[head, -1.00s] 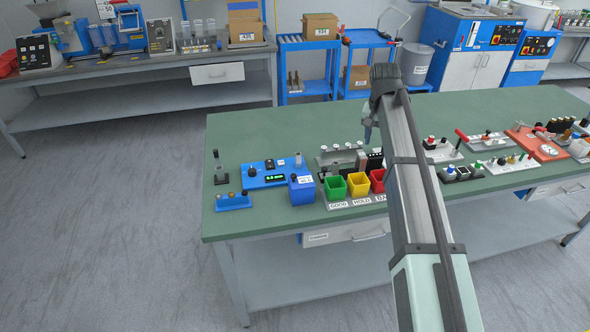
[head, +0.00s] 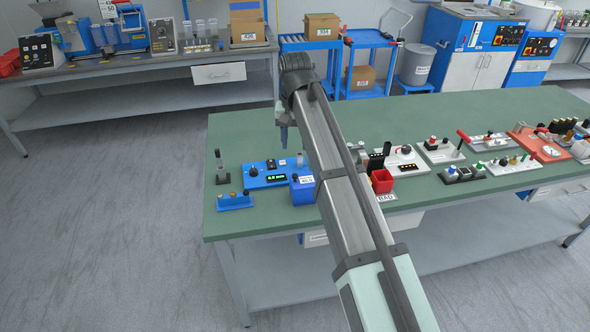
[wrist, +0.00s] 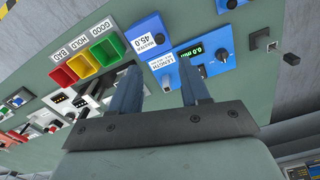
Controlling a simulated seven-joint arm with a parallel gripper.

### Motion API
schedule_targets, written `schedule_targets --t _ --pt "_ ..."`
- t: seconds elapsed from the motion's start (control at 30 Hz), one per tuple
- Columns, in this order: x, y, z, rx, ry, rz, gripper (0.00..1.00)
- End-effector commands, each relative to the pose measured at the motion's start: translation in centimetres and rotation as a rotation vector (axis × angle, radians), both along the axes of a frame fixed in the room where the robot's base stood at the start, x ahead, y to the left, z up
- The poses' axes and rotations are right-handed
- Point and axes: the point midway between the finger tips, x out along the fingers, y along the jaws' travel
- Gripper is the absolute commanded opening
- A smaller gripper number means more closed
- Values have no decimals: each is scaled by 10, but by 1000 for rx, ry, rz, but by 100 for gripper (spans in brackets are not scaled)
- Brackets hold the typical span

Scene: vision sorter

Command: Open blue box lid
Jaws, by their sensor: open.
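The blue box (head: 303,193) stands near the front edge of the green bench, right of a flat blue panel with a green display (head: 266,174). In the wrist view, the blue box (wrist: 148,30) carries a white label that reads 45.0, and its top looks closed. My gripper (head: 284,141) hangs above the bench, behind and above the box, touching nothing. In the wrist view, my gripper's (wrist: 160,80) two blue-grey fingers are apart and empty. The arm hides part of the bench right of the box in the head view.
Red, yellow and green bins stand beside the blue box; the red bin (head: 381,181) shows right of my arm, and the green bin (wrist: 107,51) is nearest the box. A small blue rack (head: 234,201) and a black stand (head: 221,172) are left. The bench behind the blue panel is clear.

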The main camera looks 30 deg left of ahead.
Motion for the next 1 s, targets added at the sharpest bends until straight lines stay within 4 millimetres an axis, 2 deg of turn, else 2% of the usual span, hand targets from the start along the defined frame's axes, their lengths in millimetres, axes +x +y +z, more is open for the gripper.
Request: schedule_targets --t 0.03,0.3,0.5,0.7,1.0 --pt "-1 -1 -10 -2 1 0 46" --pt "-1 -1 -58 -2 1 0 46" --pt "0 -1 -86 -1 0 0 46" --pt "0 -1 -103 0 0 0 46" --pt "0 0 -107 1 -1 0 46"
